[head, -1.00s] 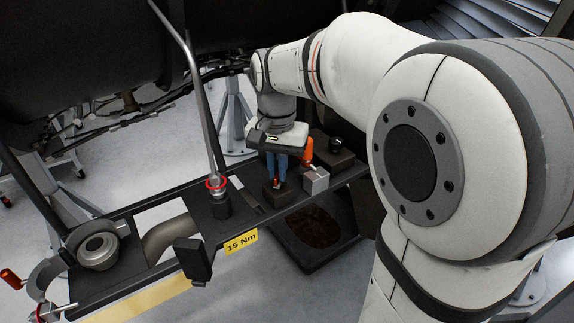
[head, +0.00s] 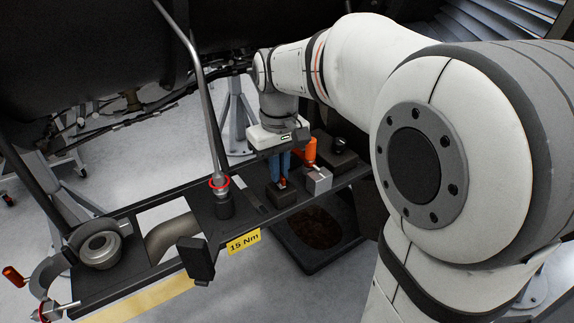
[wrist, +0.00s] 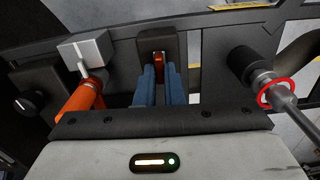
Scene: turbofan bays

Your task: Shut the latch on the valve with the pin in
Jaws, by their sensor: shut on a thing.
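My gripper (head: 281,178) points down with its blue fingers shut on a small red piece (head: 283,183). The red piece stands in a black block (head: 274,199) on the dark bench plate. The wrist view shows the red piece (wrist: 159,62) between the fingertips, against the black block (wrist: 155,43). The fingers hide part of it. At the left end of the plate is a round metal fitting (head: 99,248) with a clamp band (head: 48,272) around part of it. The band's red-tipped handle (head: 13,276) sticks out left. I cannot tell for sure which part is the valve latch.
An orange handle (head: 311,150) and a grey block (head: 318,180) stand close right of my gripper. A rod with a red ring (head: 219,182) rises from a black socket to its left. A 15 Nm label (head: 243,241) marks the front edge. A black box with a knob (head: 340,144) is behind.

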